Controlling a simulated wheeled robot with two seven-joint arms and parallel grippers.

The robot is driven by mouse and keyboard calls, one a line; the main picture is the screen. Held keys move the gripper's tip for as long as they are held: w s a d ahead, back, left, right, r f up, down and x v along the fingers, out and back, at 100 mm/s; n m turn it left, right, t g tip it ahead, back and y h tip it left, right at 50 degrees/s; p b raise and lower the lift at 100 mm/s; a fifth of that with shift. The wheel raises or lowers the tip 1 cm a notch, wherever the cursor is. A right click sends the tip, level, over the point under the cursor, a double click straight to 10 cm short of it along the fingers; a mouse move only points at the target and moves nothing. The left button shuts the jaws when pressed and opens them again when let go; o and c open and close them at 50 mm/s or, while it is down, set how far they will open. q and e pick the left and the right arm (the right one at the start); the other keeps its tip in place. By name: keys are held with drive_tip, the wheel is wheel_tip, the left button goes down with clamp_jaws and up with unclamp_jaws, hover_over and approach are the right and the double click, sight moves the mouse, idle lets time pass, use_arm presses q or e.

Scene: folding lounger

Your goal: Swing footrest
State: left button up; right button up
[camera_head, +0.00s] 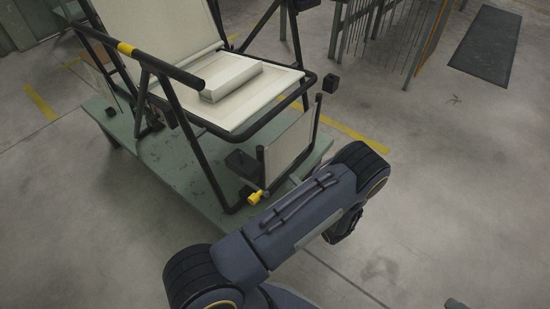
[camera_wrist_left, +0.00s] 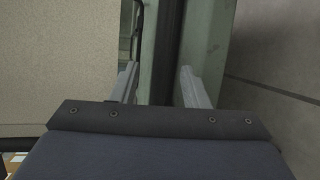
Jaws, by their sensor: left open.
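The folding lounger stands on a green platform, with its pale seat (camera_head: 245,105) framed in black tube. Its footrest (camera_head: 291,143), a pale panel with black side tubes, hangs steeply down from the front of the seat. A yellow grip (camera_head: 256,197) shows near its lower left end. My left gripper (camera_wrist_left: 159,76) is open in the left wrist view, with a dark tube (camera_wrist_left: 165,45) between its two grey fingers. Whether they touch the tube I cannot tell. A pale panel (camera_wrist_left: 60,60) fills the left of that view. In the head view my forearm hides most of this gripper.
The green platform (camera_head: 180,180) lies under the lounger. A pale cushion (camera_head: 232,76) rests on the seat. A metal rack (camera_head: 375,22) and a dark floor mat (camera_head: 487,45) are at the back right.

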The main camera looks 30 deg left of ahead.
use_arm(q)
drive_tip(key=shift+m, duration=0.3)
drive_tip(key=b+x, duration=0.2)
drive_tip(key=x, duration=0.6)
drive_tip(key=shift+w+f, duration=0.15)
drive_tip(key=shift+w, duration=0.1)
drive_tip(key=shift+c, duration=0.3)
clamp_jaws()
